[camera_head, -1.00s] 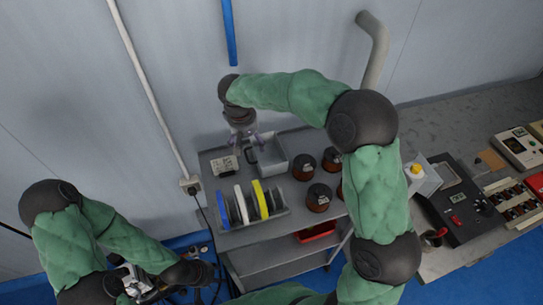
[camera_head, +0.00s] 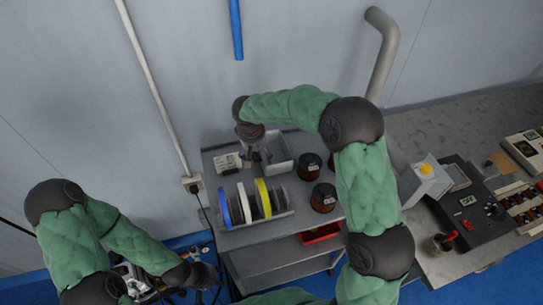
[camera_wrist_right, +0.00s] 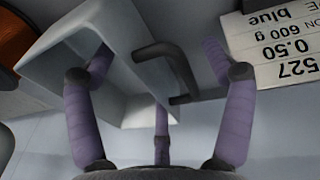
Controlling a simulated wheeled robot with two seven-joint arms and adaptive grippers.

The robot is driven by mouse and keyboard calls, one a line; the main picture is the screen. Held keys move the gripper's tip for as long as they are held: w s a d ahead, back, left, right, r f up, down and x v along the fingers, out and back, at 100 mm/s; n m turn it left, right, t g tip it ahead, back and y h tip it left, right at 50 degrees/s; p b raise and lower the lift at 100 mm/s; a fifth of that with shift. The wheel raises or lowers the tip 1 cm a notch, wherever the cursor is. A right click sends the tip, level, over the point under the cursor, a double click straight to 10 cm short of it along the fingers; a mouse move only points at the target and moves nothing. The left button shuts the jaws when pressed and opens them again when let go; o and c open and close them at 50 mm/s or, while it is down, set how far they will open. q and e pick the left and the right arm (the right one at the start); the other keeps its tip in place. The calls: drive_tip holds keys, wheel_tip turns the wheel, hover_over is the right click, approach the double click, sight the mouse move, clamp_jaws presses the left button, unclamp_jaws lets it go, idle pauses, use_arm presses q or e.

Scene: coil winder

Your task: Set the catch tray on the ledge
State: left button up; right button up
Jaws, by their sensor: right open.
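The catch tray, a light grey open box (camera_head: 284,166), sits at the back of the cart top. Its dark bent handle (camera_wrist_right: 178,62) shows in the right wrist view beside the tray wall (camera_wrist_right: 75,75). My right gripper (camera_head: 258,155) is at the tray's left side, over the handle. In the wrist view its purple fingers (camera_wrist_right: 157,55) are open, spread on both sides of the handle; I cannot tell whether they touch it. I cannot make out the ledge for certain.
A label card (camera_head: 228,162) lies left of the tray. A rack with blue, white and yellow spools (camera_head: 263,198) stands in front, copper wire spools (camera_head: 323,198) to the right. A red bin (camera_head: 320,234) is below. The bench (camera_head: 440,125) at right carries a black machine (camera_head: 470,205).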

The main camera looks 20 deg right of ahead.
drive_tip(key=shift+r, duration=0.1)
clamp_jaws()
